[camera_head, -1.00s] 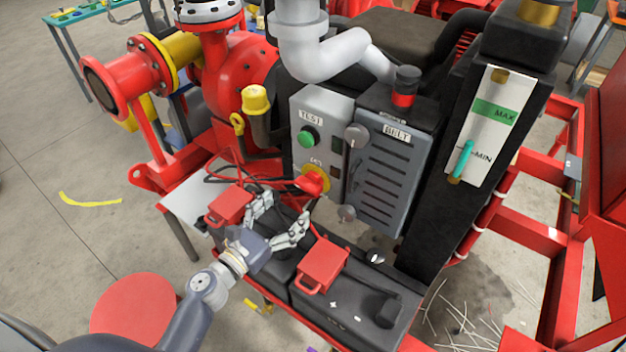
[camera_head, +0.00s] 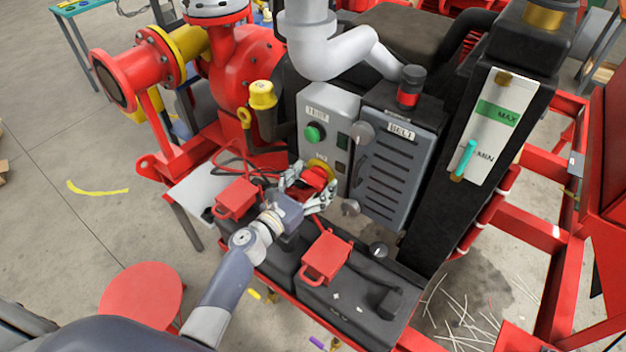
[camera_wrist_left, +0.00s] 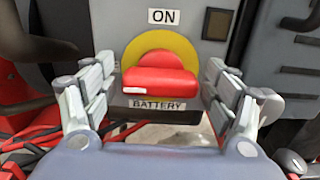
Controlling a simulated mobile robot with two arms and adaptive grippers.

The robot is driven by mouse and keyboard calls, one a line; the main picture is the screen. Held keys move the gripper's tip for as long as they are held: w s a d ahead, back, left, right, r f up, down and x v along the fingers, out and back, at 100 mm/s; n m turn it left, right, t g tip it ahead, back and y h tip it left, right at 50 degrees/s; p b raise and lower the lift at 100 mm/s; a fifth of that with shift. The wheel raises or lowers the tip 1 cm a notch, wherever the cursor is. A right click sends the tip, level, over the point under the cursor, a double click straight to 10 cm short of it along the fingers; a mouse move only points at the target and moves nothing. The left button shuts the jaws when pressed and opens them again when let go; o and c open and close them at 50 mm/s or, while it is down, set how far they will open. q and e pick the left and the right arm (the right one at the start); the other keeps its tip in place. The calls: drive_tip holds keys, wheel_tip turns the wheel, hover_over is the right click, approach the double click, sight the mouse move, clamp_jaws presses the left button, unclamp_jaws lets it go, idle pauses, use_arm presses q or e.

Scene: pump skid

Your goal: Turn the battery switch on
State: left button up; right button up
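The battery switch is a red handle (camera_wrist_left: 160,80) on a yellow round plate (camera_wrist_left: 182,45), below an "ON" label and above a "BATTERY" label in the left wrist view. In the head view the red handle (camera_head: 314,177) sits low on the grey control panel (camera_head: 330,110). My left gripper (camera_head: 308,190) is at the switch, with its fingers spread on either side of the handle. In the left wrist view the left gripper (camera_wrist_left: 160,92) shows gaps between both fingers and the handle. The handle's wide bar lies roughly level. My right gripper is not in view.
A green button (camera_head: 315,132) under a "TEST" label is above the switch. Black batteries with red terminal covers (camera_head: 326,256) lie below and in front. A grey louvred belt guard (camera_head: 390,175) stands right of the panel. Red cables run left of the switch.

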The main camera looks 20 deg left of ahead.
use_arm(q)
drive_tip(key=c, duration=0.8)
drive_tip(key=shift+c, duration=0.2)
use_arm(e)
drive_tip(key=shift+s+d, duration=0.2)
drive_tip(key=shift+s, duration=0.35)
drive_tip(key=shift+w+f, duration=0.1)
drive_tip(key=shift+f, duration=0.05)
use_arm(q)
drive_tip(key=shift+m+b, duration=0.4)
drive_tip(key=shift+m, duration=0.1)
drive_tip(key=shift+f+m+b, duration=0.15)
drive_tip(key=shift+m+b, duration=0.6)
drive_tip(key=shift+m, duration=0.35)
drive_tip(key=m+b, duration=0.2)
drive_tip(key=m, duration=0.2)
drive_tip(key=shift+m, duration=0.3)
drive_tip(key=m+b, duration=0.2)
drive_tip(key=m, duration=0.3)
drive_tip(key=m+b, duration=0.1)
drive_tip(key=m, duration=0.4)
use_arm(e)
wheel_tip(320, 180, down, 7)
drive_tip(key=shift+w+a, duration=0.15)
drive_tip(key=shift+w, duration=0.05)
